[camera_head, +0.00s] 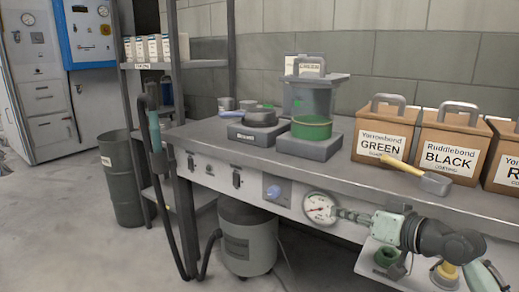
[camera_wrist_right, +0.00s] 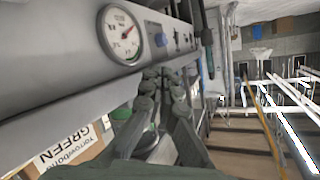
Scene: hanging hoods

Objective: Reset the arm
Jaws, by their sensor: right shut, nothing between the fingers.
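My right gripper (camera_head: 345,214) reaches in from the lower right, in front of the bench's front panel. Its fingers are shut and empty, pointing left toward the round pressure gauge (camera_head: 320,208). In the right wrist view the fingers (camera_wrist_right: 163,78) run together away from the camera, below and right of the same gauge (camera_wrist_right: 122,34). I cannot tell whether the tips touch anything. My left gripper is in neither view.
A hose (camera_head: 155,130) hangs left. A grey drum (camera_head: 247,240) stands below. The floor front left is clear.

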